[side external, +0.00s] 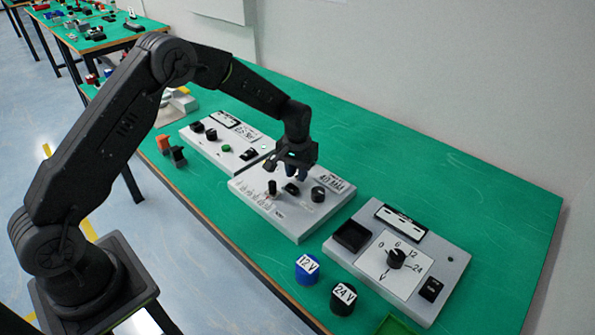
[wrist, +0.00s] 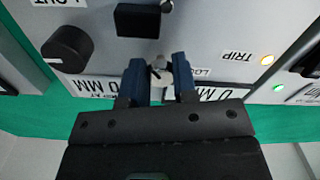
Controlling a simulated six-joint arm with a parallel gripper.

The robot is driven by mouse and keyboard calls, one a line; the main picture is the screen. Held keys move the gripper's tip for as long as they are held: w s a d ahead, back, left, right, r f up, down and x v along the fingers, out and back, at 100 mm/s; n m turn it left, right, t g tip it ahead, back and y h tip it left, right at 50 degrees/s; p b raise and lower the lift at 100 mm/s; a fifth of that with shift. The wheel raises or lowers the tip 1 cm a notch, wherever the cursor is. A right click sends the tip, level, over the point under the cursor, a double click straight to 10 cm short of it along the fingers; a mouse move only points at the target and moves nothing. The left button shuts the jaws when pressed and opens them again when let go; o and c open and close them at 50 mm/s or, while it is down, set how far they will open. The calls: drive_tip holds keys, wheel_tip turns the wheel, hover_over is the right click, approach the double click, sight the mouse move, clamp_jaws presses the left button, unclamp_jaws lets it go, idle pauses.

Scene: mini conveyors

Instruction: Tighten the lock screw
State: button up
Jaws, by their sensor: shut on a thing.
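The lock screw (wrist: 158,75) is a small pale metal piece with a dark slot or bar, on the light grey face of a conveyor control box. A partly covered label beside it seems to begin "LOC". My gripper (wrist: 159,72) has its two blue fingers on either side of the screw, shut on it. In the side external view my gripper (side external: 297,172) points down at the back of the middle grey box (side external: 300,229). The screw is hidden there by the fingers.
The middle box also bears a black round knob (side external: 318,194) and a black upright lever (side external: 272,187). Another grey box stands on each side. Blue 12V (side external: 307,269) and black 24V (side external: 343,299) cylinders stand in front.

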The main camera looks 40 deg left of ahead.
sight(296, 172)
drive_tip(key=m, duration=0.3)
drive_tip(key=shift+m, duration=0.4)
drive_tip(key=shift+a+m, duration=0.15)
drive_tip(key=shift+m, duration=1.75)
drive_tip(key=o, duration=0.9)
wheel_tip(296, 172, up, 14)
drive_tip(key=shift+f, duration=0.1)
